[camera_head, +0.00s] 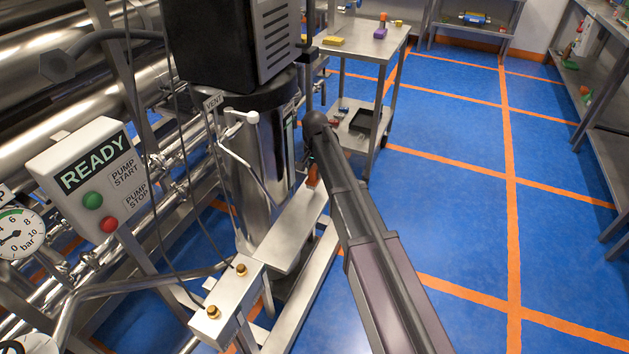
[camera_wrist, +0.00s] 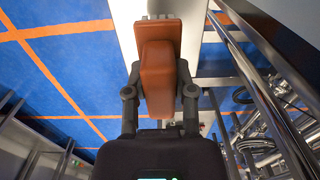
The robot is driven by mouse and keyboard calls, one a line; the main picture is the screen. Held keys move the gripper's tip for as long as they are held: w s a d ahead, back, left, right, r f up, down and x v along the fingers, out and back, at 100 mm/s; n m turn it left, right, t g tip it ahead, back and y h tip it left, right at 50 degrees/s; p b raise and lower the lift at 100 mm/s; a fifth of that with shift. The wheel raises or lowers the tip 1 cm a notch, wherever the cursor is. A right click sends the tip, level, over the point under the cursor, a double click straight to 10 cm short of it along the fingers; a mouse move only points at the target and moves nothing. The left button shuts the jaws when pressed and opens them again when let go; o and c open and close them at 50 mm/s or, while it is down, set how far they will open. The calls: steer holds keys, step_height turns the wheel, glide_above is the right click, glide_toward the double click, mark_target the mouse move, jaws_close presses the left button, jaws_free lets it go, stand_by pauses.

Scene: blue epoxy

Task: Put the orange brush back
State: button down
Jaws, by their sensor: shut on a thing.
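The orange brush (camera_wrist: 158,78) is between the two fingers of my gripper (camera_wrist: 159,92) in the wrist view, and the gripper is shut on it. Behind it in that view is a pale steel strip (camera_wrist: 127,38). In the head view a small orange part of the brush (camera_head: 313,175) shows beside my dark arm, over a narrow steel plate (camera_head: 290,237). My arm hides most of the gripper there. I cannot tell whether the brush touches the plate.
A steel trolley (camera_head: 350,46) stands behind, with a yellow block (camera_head: 333,40) and a purple block (camera_head: 380,32) on top. A steel cylinder (camera_head: 262,150), pipes and a READY panel (camera_head: 92,172) crowd the left. Blue floor (camera_head: 450,220) on the right is clear.

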mark_target(315, 179)
steer(key=shift+f, duration=0.1)
steer(key=shift+f+b, duration=1.65)
steer(key=shift+b, duration=0.1)
steer(key=shift+f, duration=0.2)
steer(key=shift+c, duration=2.2)
jaws_free()
steer(key=shift+r, duration=0.25)
step_height(315, 179, up, 12)
steer(key=p, duration=1.2)
steer(key=shift+d, duration=0.1)
